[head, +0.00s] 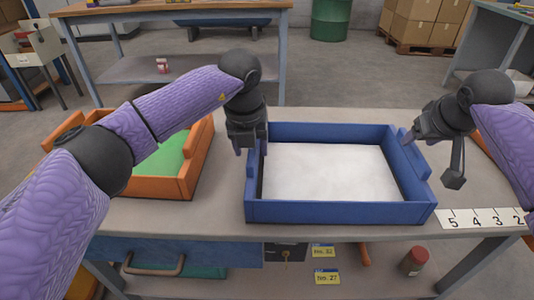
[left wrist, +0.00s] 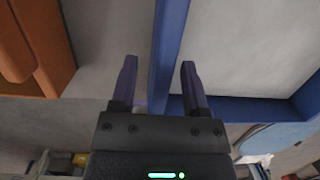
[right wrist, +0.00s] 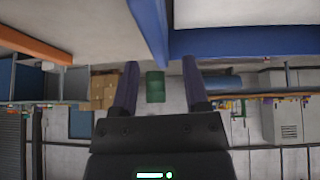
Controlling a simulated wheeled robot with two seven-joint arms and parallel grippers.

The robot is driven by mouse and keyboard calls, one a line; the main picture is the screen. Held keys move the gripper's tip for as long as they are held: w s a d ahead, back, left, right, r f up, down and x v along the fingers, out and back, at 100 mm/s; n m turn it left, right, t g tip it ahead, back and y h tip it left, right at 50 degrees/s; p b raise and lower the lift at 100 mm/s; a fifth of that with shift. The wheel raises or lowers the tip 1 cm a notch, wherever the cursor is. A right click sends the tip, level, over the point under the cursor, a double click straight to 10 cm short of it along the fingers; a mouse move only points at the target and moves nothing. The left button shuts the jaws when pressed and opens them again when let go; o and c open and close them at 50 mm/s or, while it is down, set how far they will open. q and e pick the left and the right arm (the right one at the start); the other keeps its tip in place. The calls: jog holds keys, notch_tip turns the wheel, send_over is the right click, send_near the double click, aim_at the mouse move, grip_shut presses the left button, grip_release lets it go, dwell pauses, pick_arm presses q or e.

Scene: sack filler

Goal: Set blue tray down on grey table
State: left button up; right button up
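The blue tray (head: 340,212) is upright on the grey table (head: 220,215), with a pale, whitish fill inside. It appears to rest on the tabletop. My left gripper (head: 250,147) is at the tray's left wall. In the left wrist view its fingers (left wrist: 159,75) are apart, one on each side of the blue wall (left wrist: 168,40), with gaps showing. My right gripper (head: 410,138) is at the tray's right wall. In the right wrist view its fingers (right wrist: 158,80) are apart, with the tray's wall (right wrist: 148,25) lined up between them; contact is not clear.
An orange tray (head: 178,186) with a green inside stands left of the blue tray. A white number strip (head: 482,219) lies at the table's front right. Another workbench (head: 170,10) stands behind. A red-capped jar (head: 413,262) is below the tabletop.

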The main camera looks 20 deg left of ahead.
jog(key=shift+s+r, duration=0.15)
jog(key=shift+r, duration=0.05)
pick_arm(q)
notch_tip(320, 180, up, 12)
jog(key=s, duration=0.2)
pick_arm(e)
jog(key=v, duration=1.1)
jog(key=shift+r, duration=0.2)
pick_arm(q)
jog(key=shift+f, duration=0.1)
pick_arm(e)
jog(key=shift+s, duration=0.1)
